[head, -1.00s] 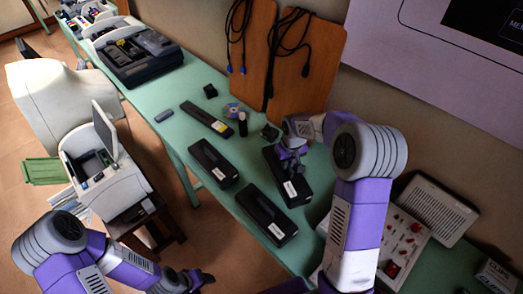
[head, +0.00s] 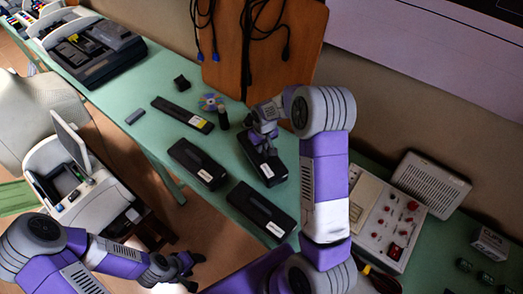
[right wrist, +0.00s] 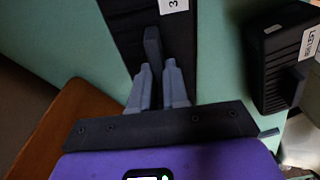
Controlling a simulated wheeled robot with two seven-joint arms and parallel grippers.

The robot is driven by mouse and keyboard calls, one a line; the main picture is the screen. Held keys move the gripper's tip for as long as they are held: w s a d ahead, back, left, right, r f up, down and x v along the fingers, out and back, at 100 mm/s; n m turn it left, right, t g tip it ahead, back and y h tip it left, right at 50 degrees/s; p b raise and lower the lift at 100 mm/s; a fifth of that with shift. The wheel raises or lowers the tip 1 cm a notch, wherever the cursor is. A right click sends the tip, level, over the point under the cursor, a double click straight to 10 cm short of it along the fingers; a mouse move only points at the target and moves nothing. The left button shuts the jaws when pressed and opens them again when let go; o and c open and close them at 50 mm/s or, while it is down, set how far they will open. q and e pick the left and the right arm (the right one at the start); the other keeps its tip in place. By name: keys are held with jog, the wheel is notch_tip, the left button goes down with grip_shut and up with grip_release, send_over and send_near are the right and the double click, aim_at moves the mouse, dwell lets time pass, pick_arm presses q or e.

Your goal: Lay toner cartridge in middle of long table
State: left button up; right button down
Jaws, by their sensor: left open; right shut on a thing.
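Black cartridge-like boxes with small white labels lie on the long green table (head: 128,93); I cannot tell from the pictures which one is the toner cartridge. My right gripper (head: 268,148) is shut on the raised grip of the rear right black box (head: 279,174). In the right wrist view, the fingers (right wrist: 157,92) pinch that ridge on the dark box (right wrist: 115,40); I cannot tell if the box is lifted. A second black box (head: 198,163) lies to its left and a third (head: 261,210) in front. My left gripper (head: 190,270) is open and empty, off the table's front edge.
A flat black bar with a yellow label (head: 182,114), a disc (head: 210,102), a small dark bottle (head: 223,119) and a grey block (head: 135,117) lie further left. A large dark machine (head: 97,58) stands beyond. A red-knobbed panel (head: 390,222) is at right. Green tabletop between is bare.

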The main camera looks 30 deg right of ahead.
jog(key=shift+w+f, duration=0.1)
jog(key=shift+f, duration=1.3)
jog(key=shift+f, duration=0.15)
jog(key=c, duration=1.1)
grip_release()
jog(key=r, duration=0.4)
jog(key=s+r, duration=0.1)
jog(key=r, duration=0.7)
jog(key=shift+s+r+p, duration=0.1)
jog(key=shift+s+p, duration=0.25)
jog(key=shift+p, duration=0.05)
